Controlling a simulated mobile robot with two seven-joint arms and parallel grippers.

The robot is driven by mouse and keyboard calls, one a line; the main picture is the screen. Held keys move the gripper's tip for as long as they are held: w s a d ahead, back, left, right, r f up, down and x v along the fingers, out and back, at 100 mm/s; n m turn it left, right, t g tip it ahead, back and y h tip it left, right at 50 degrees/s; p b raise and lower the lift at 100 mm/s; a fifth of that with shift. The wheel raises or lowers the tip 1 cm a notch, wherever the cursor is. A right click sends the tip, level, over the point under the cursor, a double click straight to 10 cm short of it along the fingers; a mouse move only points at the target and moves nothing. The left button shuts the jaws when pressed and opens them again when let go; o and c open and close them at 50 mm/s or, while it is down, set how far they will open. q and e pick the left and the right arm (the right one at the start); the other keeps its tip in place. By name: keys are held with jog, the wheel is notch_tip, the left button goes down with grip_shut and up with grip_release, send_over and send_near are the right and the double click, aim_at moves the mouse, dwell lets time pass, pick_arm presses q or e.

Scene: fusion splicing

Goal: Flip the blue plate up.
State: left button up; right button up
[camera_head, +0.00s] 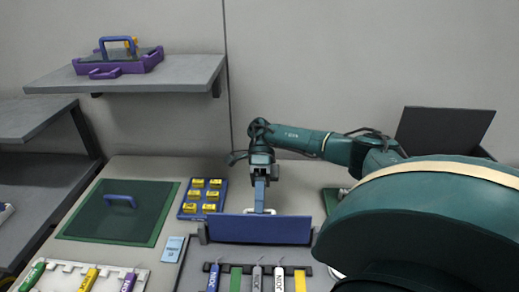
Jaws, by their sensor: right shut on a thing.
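The blue plate (255,230) stands at the middle of the table, raised up on edge with its broad face toward me. Its lower edge sits between dark mounts at the ends. My right gripper (261,205) points down at the middle of its top edge and is shut on it, at or near a small white piece there. The fingertips are partly hidden behind the plate, so the exact contact is unclear. My left gripper is out of view.
A blue tray with yellow blocks (180,217) and a green mat with a blue handle (76,225) lie to the left. Several coloured tools stand in a rack (224,268) in front. A shelf (180,72) holds a purple case (151,62). My right arm covers the right side.

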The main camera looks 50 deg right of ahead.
notch_tip(320, 180, up, 10)
jog(key=p, duration=0.2)
jog(key=shift+f, duration=0.15)
jog(key=shift+s, duration=0.1)
dwell(0.4)
